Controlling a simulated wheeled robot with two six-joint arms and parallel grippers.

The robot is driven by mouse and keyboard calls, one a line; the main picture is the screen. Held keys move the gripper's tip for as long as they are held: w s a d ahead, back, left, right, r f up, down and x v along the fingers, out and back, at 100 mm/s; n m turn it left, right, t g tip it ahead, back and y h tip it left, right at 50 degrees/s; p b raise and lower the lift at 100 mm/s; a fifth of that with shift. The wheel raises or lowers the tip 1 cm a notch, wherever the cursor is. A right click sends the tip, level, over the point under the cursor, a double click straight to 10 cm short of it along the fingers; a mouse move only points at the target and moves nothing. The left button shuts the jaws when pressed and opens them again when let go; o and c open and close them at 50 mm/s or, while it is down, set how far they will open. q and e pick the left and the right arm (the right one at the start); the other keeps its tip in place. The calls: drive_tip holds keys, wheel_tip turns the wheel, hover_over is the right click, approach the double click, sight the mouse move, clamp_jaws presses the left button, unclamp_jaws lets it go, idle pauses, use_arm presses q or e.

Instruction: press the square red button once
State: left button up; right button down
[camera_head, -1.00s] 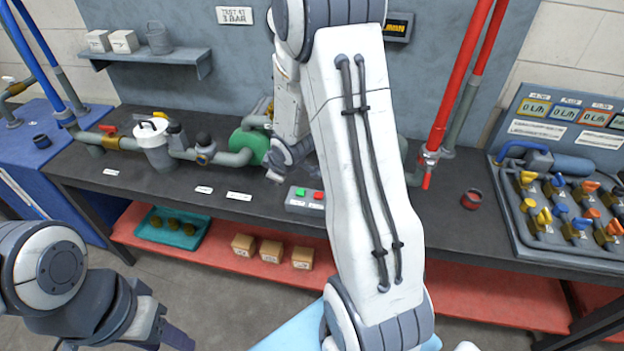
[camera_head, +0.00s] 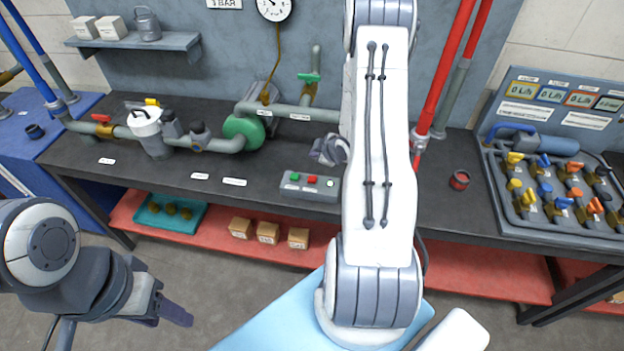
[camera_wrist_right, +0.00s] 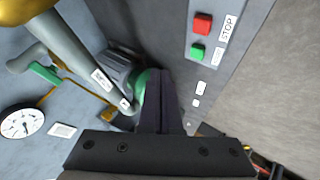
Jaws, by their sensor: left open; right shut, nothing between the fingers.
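The square red button (camera_head: 312,180) sits on a grey button box (camera_head: 318,195) near the front edge of the bench, right of a green button (camera_head: 295,176). In the right wrist view the red button (camera_wrist_right: 202,23) is near the top, beside a STOP label (camera_wrist_right: 228,28), with the green button (camera_wrist_right: 197,52) below it. My right gripper (camera_wrist_right: 163,75) is shut and empty. Its fingers are apart from the box and lie below and left of the buttons there. In the head view it is partly hidden by my arm. My left gripper (camera_head: 180,315) is open, low at the left, away from the bench.
Pipes with a green pump (camera_head: 243,130) run behind the box. A valve board (camera_head: 510,215) stands far right. The bench top (camera_head: 265,170) around the box is mostly clear.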

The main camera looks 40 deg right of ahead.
drive_tip(key=b, duration=0.5)
hover_over(315, 180)
wheel_tip(315, 180, down, 7)
drive_tip(key=shift+s+a+f, duration=0.1)
drive_tip(key=shift+f+b, duration=0.5)
drive_tip(key=shift+f, duration=0.1)
idle(1.2)
drive_tip(key=shift+f+b, duration=0.3)
drive_tip(key=shift+b, duration=0.2)
drive_tip(key=shift+f+b, duration=0.5)
idle(0.4)
drive_tip(key=shift+r, duration=0.1)
drive_tip(key=shift+r+p, duration=0.65)
drive_tip(key=shift+r, duration=0.15)
